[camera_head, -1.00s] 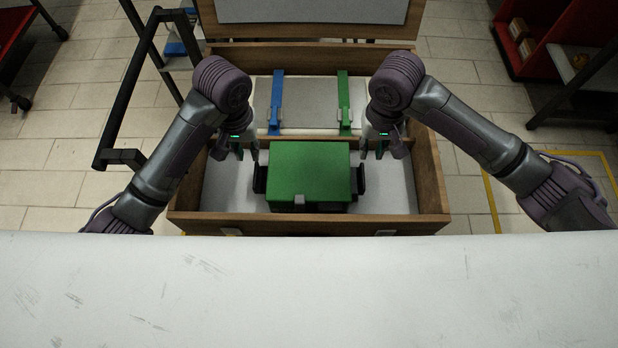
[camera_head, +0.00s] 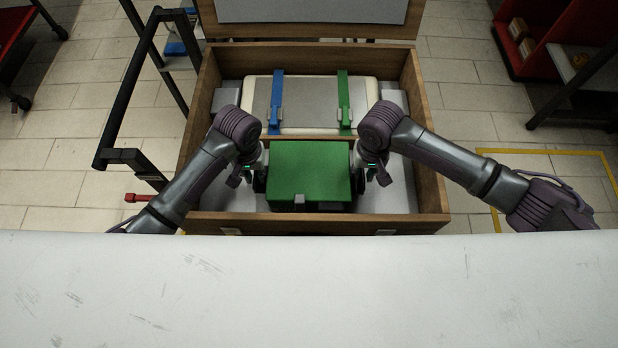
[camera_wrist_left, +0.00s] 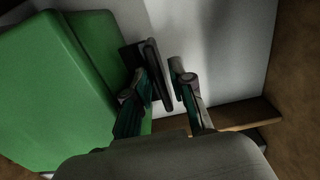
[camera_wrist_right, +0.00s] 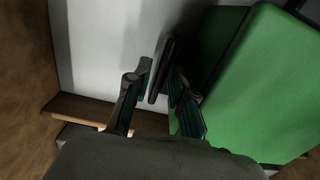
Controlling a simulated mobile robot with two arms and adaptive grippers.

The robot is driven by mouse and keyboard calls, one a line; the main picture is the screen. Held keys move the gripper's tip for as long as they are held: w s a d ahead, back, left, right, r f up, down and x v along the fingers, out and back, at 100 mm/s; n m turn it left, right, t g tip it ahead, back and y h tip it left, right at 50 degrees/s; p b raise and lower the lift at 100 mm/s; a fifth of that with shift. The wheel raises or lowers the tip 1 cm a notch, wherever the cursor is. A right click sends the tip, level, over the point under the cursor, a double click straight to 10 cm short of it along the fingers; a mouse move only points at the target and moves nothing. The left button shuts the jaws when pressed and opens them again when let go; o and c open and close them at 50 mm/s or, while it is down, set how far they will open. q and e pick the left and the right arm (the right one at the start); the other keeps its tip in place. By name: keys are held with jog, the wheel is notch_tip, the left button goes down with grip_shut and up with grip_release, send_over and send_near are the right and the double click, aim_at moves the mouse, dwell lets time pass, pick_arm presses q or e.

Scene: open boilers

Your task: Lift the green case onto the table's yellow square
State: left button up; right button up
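The green case (camera_head: 309,175) sits in the near compartment of a wooden chest (camera_head: 190,180), with a dark handle on each side. My left gripper (camera_head: 252,180) is at its left side; in the left wrist view, its open fingers straddle the left handle (camera_wrist_left: 153,72), with a visible gap. My right gripper (camera_head: 368,180) is at its right side; in the right wrist view, its open fingers straddle the right handle (camera_wrist_right: 160,70), also with a gap. The case (camera_wrist_left: 50,90) also shows in both wrist views (camera_wrist_right: 270,90). No yellow square shows on the pale surface in front.
A pale scuffed surface (camera_head: 310,290) fills the foreground. The chest's lid (camera_head: 310,12) stands open at the back. A pale case (camera_head: 310,103) with blue and green straps lies in the far compartment. A black-railed cart (camera_head: 130,95) stands left. Yellow lines (camera_head: 545,152) mark the floor right.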

pick_arm(q)
grip_shut()
pick_arm(e)
grip_shut()
pick_arm(q)
jog(key=shift+r, duration=0.15)
pick_arm(e)
jog(key=shift+r, duration=0.15)
